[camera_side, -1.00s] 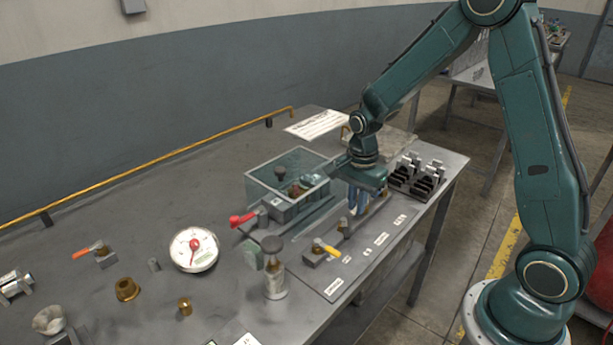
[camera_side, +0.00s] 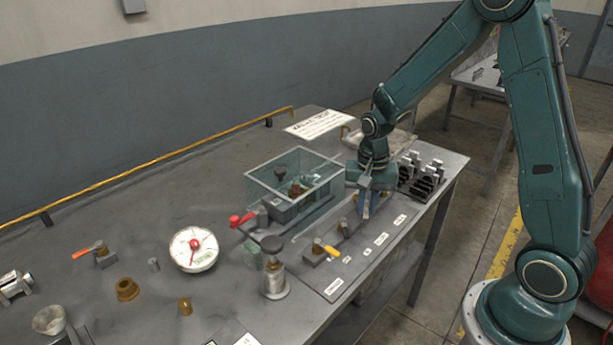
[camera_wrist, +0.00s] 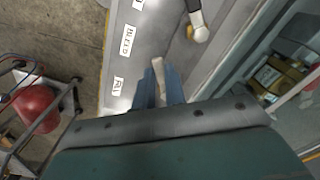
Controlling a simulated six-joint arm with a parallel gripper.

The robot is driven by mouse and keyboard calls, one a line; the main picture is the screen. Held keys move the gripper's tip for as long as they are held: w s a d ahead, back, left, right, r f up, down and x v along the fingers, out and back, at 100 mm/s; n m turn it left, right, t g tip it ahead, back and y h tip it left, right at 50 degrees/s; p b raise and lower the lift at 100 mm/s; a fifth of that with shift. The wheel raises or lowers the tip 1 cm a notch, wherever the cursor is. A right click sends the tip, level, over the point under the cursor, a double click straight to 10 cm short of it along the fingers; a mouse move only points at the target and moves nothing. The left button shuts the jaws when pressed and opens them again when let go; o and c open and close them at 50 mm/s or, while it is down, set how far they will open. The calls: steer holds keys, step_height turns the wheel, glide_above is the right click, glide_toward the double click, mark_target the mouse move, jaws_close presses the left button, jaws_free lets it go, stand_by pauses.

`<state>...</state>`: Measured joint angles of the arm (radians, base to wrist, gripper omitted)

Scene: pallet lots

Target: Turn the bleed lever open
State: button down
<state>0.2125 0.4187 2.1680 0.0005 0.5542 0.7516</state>
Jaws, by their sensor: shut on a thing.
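My gripper (camera_side: 364,212) is at the far end of a row of small valves on the grey panel (camera_side: 345,275), pointing down. In the wrist view its blue fingers (camera_wrist: 166,88) are shut on a pale lever, the bleed lever (camera_wrist: 158,66), whose tip shows between them. The label reading BLEED (camera_wrist: 127,40) lies just left of it there. The lever's base is hidden by the fingers and hand, so its exact angle is hard to tell. Another valve with a yellow handle (camera_side: 330,251) stands nearer the front of the panel.
A clear-walled box (camera_side: 265,178) with fittings stands left of my gripper. A red-knobbed handle (camera_side: 240,219) and a dark-topped metal cylinder (camera_side: 274,280) stand in front of it. A rack of dark blocks (camera_side: 423,178) is close on the right. A round gauge (camera_side: 194,249) lies further left.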

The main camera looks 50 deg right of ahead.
steer(key=n, duration=0.2)
steer(key=s+d+n, duration=0.1)
steer(key=n, duration=0.2)
steer(key=shift+s+d+n, duration=0.15)
steer(key=shift+d+n, duration=0.1)
steer(key=shift+n, duration=0.05)
steer(key=n, duration=0.1)
steer(key=d+n, duration=0.1)
steer(key=n, duration=0.3)
steer(key=shift+s+d, duration=0.25)
steer(key=shift+d, duration=0.15)
steer(key=shift+n, duration=0.3)
steer(key=c, duration=1.5)
jaws_free()
steer(key=shift+o, duration=0.2)
step_height(320, 180, up, 14)
